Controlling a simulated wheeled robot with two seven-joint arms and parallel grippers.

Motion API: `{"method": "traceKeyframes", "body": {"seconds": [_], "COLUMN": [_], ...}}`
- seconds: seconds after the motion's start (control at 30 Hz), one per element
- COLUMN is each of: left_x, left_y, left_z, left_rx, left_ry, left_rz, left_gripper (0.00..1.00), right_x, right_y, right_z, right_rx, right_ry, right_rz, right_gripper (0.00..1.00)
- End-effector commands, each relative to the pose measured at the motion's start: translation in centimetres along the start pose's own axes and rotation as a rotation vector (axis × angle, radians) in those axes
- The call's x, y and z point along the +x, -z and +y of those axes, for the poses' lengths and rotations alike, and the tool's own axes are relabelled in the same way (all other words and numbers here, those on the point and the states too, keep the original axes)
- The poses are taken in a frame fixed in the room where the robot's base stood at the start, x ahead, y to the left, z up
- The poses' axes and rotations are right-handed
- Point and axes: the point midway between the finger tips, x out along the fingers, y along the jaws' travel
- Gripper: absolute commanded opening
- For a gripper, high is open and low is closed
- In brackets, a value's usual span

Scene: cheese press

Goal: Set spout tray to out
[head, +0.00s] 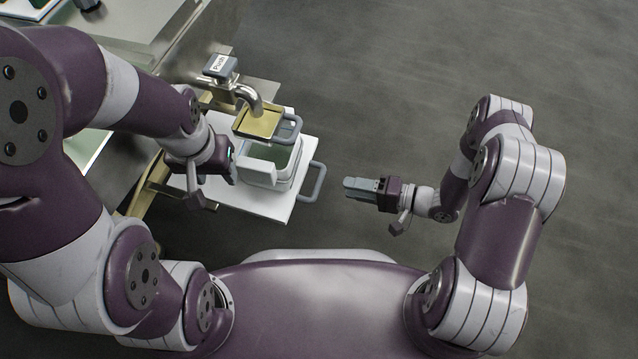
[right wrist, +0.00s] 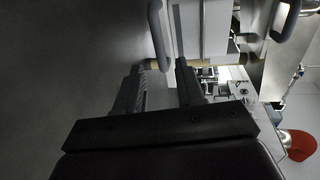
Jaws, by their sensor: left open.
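A curved metal spout (head: 249,97) ends over a small gold square tray (head: 259,123). A grey loop handle (head: 296,124) is beside the gold tray; I cannot tell what it joins to. Below is a white tray (head: 283,212) with its own grey loop handle (head: 317,184) on the right. I cannot tell which of the two is the spout tray. My left gripper (head: 258,170) is open over the white tray, its fingertips hard to pick out. My right gripper (head: 352,187) is right of the handles, touching nothing; its fingers (right wrist: 160,80) stand apart in the right wrist view.
A pale, clear-sided container (head: 289,172) stands on the white tray. A grey labelled block (head: 220,67) sits above the spout. Counters (head: 140,40) fill the upper left. A red object (right wrist: 298,145) shows in the right wrist view. The floor (head: 440,60) to the right is clear.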

Motion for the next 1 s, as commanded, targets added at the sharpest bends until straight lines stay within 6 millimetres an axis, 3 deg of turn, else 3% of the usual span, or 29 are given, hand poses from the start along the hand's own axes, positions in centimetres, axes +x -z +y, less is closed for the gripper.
{"method": "traceKeyframes", "body": {"seconds": [0.03,0.1,0.3,0.5,0.77,0.8,0.9,1.0], "left_x": [1.6,2.7,4.7,5.4,5.3,5.3,5.3,5.3], "left_y": [-0.2,-0.3,-0.6,-0.7,-0.7,-0.7,-0.7,-0.7], "left_z": [0.0,0.0,0.0,0.0,0.0,0.0,0.0,0.0], "left_rx": [0.0,0.0,0.0,0.0,0.0,0.0,0.0,0.0], "left_ry": [0.0,0.0,0.0,0.0,0.0,0.0,0.0,0.0], "left_rz": [-0.001,-0.001,-0.001,-0.001,-0.001,-0.001,-0.001,-0.001], "left_gripper": [0.49,0.49,0.49,0.49,0.49,0.49,0.49,0.49], "right_x": [1.6,3.6,7.7,9.4,9.6,9.6,9.5,9.5], "right_y": [-0.1,-0.1,-0.1,0.0,0.1,0.1,0.1,0.1], "right_z": [0.8,0.9,0.6,0.2,0.1,0.1,0.1,0.1], "right_rx": [-0.003,-0.004,-0.004,-0.004,-0.003,-0.003,-0.003,-0.003], "right_ry": [-0.001,-0.002,-0.003,-0.003,-0.003,-0.003,-0.003,-0.003], "right_rz": [-0.008,-0.008,-0.004,-0.001,0.002,0.001,0.001,0.001], "right_gripper": [0.38,0.38,0.38,0.38,0.38,0.35,0.02,0.0]}}
